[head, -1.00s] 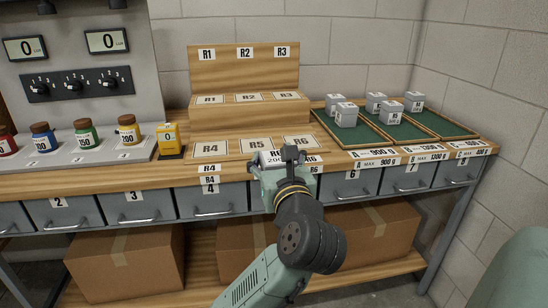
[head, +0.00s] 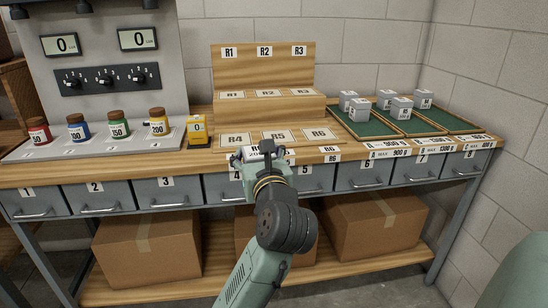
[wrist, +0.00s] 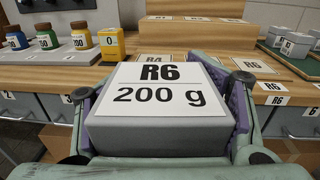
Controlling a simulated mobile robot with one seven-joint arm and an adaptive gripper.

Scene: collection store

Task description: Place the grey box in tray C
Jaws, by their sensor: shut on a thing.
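The grey box (wrist: 160,134) carries a white label reading R6 200 g. My gripper (wrist: 168,92) is shut on it, a finger on each side. In the head view my gripper (head: 262,153) is at the bench's front edge, below the R4 and R5 spots, and mostly hides the box. Tray C (head: 455,121) is the rightmost of three green-lined trays, at the bench's right end, well right of my gripper. One small grey box (head: 422,99) appears to stand at its back; its front part is bare.
Tray A (head: 375,129) and tray B (head: 420,127) lie left of tray C, each with grey boxes at the back. A stepped wooden rack (head: 265,105) stands behind my gripper. A yellow device (head: 196,131) and several coloured jars (head: 118,125) are at left.

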